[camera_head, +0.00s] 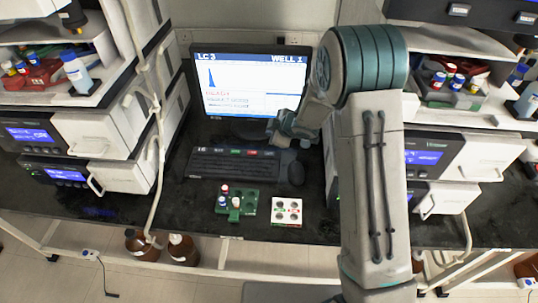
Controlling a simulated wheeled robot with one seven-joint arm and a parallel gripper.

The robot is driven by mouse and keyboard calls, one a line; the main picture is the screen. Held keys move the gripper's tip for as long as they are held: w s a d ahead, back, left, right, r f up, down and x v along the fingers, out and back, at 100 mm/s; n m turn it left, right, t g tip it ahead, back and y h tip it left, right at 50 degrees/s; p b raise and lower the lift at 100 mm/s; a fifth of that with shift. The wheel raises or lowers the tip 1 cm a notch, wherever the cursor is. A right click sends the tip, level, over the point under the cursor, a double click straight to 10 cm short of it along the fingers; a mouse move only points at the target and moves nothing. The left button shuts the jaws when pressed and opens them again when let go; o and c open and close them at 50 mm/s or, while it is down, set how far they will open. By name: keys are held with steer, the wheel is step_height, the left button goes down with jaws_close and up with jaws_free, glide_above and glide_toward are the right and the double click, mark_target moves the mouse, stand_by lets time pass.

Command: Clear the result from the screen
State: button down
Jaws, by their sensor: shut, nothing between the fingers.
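The screen (250,85) stands upright at the back of the bench. It shows "LC 3" and "WELL 1", a graph with a blue peak, and lines of text below, one of them red. My gripper (275,138) is shut and empty, just above the right end of the keyboard, in front of the screen's lower right part. Whether it touches a key cannot be told.
A dark mouse (295,174) lies right of the keyboard. A green vial rack (248,202) with several vials and a white rack (287,212) stand in front. Column stacks (105,145) flank the screen on both sides. Bare bench (190,218) shows at front left.

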mark_target(272, 155)
step_height(272, 155, down, 8)
steer(key=b, duration=0.6)
steer(key=shift+r, duration=0.1)
stand_by(1.6)
steer(key=shift+f+b, duration=0.4)
steer(key=shift+b, duration=0.15)
steer(key=shift+f+b, duration=0.35)
steer(key=shift+f, duration=0.05)
stand_by(0.4)
stand_by(0.3)
steer(key=shift+r+p, duration=0.85)
step_height(272, 155, up, 5)
steer(key=p, duration=0.4)
steer(key=shift+r+p, duration=0.1)
steer(key=shift+p, duration=0.3)
